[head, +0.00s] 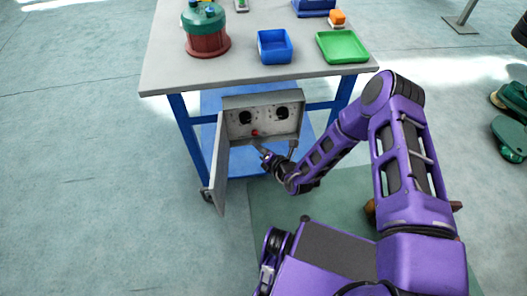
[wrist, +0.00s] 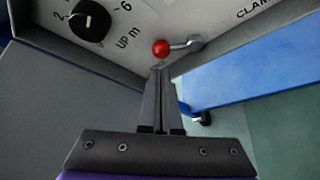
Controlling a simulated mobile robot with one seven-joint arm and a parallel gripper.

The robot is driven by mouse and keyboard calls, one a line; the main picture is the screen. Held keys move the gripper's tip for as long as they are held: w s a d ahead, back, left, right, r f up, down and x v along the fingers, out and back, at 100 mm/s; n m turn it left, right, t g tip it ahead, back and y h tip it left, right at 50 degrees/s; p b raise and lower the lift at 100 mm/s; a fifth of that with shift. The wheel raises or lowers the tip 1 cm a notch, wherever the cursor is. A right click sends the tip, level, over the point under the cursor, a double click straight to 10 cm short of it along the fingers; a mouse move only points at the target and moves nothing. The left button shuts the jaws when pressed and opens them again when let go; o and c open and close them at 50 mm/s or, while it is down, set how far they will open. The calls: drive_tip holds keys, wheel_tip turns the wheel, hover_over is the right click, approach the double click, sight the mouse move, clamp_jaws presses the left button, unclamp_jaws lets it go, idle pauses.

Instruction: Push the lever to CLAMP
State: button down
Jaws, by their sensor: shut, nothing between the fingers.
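The lever (wrist: 181,47) shows in the wrist view as a metal arm on a pivot at its right end, with a red ball knob (wrist: 161,48) at its left end. Part of the label CLAMP (wrist: 252,10) is printed to the right of the pivot, cut off by the frame edge. In the head view the red knob (head: 255,133) sits low on the panel of an open grey box (head: 285,126). My gripper (wrist: 160,72) is shut and empty, its fingertips just below the knob; I cannot tell whether they touch it.
A black dial (wrist: 90,21) is left of the lever. The box door (head: 220,165) hangs open at the left. Above, the table (head: 225,75) carries a green and red housing (head: 206,30), a blue bin (head: 274,47) and a green tray (head: 342,47).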

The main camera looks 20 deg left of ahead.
drive_tip(key=shift+x, duration=1.55)
drive_tip(key=shift+d+r, duration=0.1)
drive_tip(key=shift+d, duration=0.05)
